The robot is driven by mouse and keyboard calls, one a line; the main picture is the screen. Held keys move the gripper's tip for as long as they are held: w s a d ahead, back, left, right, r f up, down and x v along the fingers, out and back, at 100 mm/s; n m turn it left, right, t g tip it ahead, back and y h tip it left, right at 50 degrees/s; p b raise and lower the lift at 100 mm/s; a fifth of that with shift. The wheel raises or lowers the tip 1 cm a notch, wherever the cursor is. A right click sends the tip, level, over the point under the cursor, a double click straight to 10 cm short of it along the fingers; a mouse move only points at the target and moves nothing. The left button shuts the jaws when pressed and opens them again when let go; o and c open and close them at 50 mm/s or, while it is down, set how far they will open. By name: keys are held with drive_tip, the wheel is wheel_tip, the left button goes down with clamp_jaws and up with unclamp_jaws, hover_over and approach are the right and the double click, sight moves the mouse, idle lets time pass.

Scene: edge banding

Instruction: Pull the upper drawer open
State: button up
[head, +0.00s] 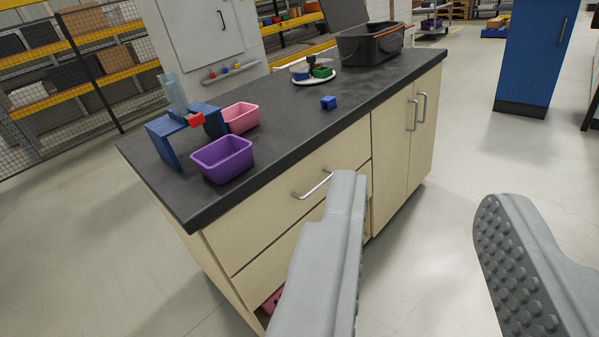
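The upper drawer (258,214) is a pale wood front just under the dark worktop of the cabinet. It looks closed, flush with the cabinet face. Its silver bar handle (313,187) is in the middle of the picture, and its right end is close to my left finger in the view. My gripper (420,205) is open and empty, with its two grey fingers wide apart. The left finger covers part of the drawer front and the cabinet below. The handle is not between the fingers. I cannot tell how far the fingertips are from the handle.
On the worktop (290,125) are a purple bin (223,158), a pink bin (240,117), a blue stand (170,140), a blue cube (328,102), a round white tray (316,79) and a dark crate (370,45). Double doors (405,130) are right of the drawers.

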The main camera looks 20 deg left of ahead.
drive_tip(key=w+a+f+m+y, duration=0.1)
drive_tip(key=w+a+f+m, duration=0.15)
drive_tip(key=w, duration=0.45)
drive_tip(key=w+a+f+m, duration=0.1)
drive_tip(key=w+f, duration=0.3)
drive_tip(key=w, duration=0.3)
drive_tip(key=m+g+y, duration=0.1)
drive_tip(key=m+y, duration=0.2)
drive_tip(key=m, duration=0.5)
approach(320, 185)
drive_tip(key=x, duration=1)
drive_tip(key=shift+w+a+f, duration=0.15)
drive_tip(key=shift+w+f, duration=0.05)
drive_tip(key=shift+w, duration=0.1)
clamp_jaws()
